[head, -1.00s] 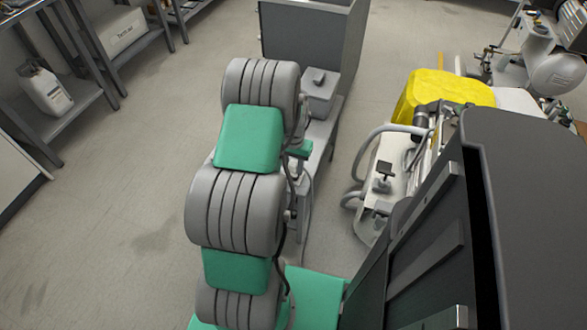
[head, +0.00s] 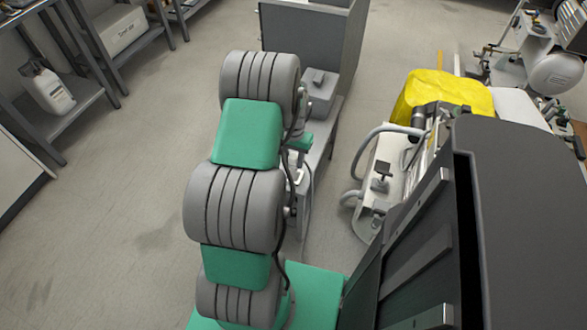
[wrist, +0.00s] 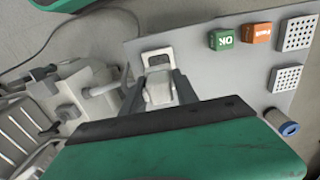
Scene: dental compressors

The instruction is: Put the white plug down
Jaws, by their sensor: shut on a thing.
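My gripper (wrist: 158,84) is shut on the white plug (wrist: 159,92) in the wrist view. One dark finger lies on each side of it. The plug is pale and blocky, above a light grey panel. A white square frame (wrist: 156,54) lies just beyond the plug; I cannot tell whether the two touch. In the head view my own arm hides the gripper and the plug.
On the panel (wrist: 205,70) are a green button block (wrist: 221,40), an orange one (wrist: 257,33), two perforated grilles (wrist: 297,33) and a blue-ended cylinder (wrist: 281,123). Pale pipe fittings (wrist: 75,92) stand at left. A yellow cover (head: 440,92) is at right in the head view.

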